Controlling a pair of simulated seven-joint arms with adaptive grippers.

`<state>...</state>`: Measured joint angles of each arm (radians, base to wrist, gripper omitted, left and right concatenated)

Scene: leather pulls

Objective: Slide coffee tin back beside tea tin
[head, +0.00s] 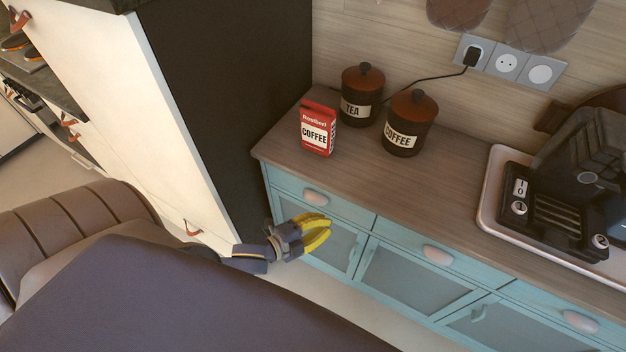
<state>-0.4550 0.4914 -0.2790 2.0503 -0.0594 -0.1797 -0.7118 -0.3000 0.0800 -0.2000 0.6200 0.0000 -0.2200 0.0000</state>
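The coffee tin (406,120) is a dark round canister with a brown knobbed lid and a white COFFEE label. It stands upright on the wooden counter. The tea tin (361,92), of the same style with a TEA label, stands behind it to its left, with a small gap between them. My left gripper (328,229), with yellow fingers, is in front of the cabinet's left drawer, below and left of both tins. Its fingers look apart with nothing between them. My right gripper is not in view.
A red coffee packet (318,129) stands left of the tins. A black cable runs behind them to a wall socket (473,52). The counter (440,185) is clear before the coffee tin.

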